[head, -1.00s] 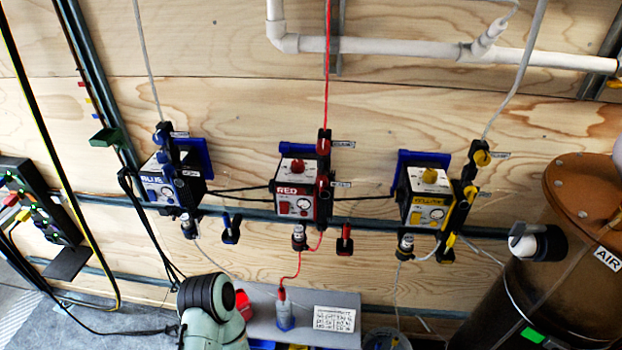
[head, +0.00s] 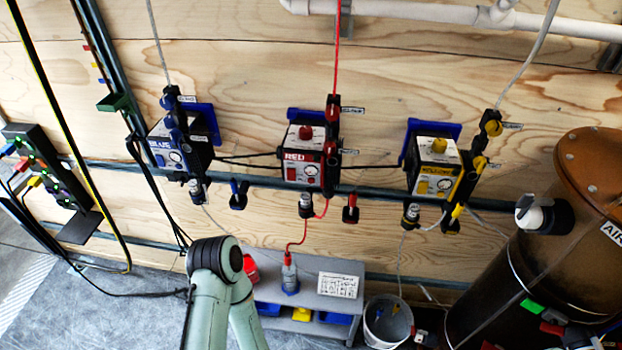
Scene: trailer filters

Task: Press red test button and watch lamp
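The red unit (head: 303,155) is a white-fronted box labelled RED, mounted on the plywood wall between a blue and a yellow unit. A red knob (head: 305,132) sits on its top. Its front has a red square (head: 292,174) at lower left and a round gauge (head: 312,170); I cannot tell for certain which part is the test button or the lamp. My pale green arm rises at the bottom, left of centre, below the red unit and apart from it. Neither gripper can be made out in the head view.
The blue unit (head: 170,150) and yellow unit (head: 433,165) flank the red one. A grey bench (head: 330,266) stands below, with a white bucket (head: 372,330) to its right. A brown tank (head: 540,250) blocks the right side. Cables hang at left. Floor is clear at lower left.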

